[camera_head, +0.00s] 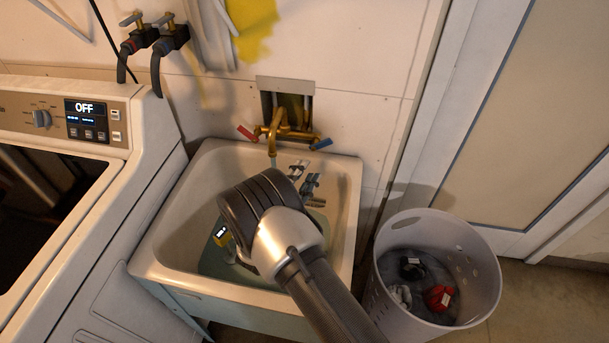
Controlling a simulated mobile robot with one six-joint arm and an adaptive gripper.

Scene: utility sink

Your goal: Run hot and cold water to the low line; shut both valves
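The brass faucet (286,128) sits on the wall above the sink. Its red-handled valve (247,133) is on the left and its blue-handled valve (321,144) on the right. A thin pale streak, which looks like water, shows below the spout (272,146). The pale utility sink (160,232) holds teal water (214,262); any low line is hidden. My gripper (304,174) is over the basin, below and in front of the blue valve, touching neither valve. Its two fingers appear apart and empty. My arm hides much of the basin.
A washing machine (118,180) reading OFF stands left. A white laundry basket (470,262) with clothes stands right. Hose taps (150,36) are on the wall, upper left.

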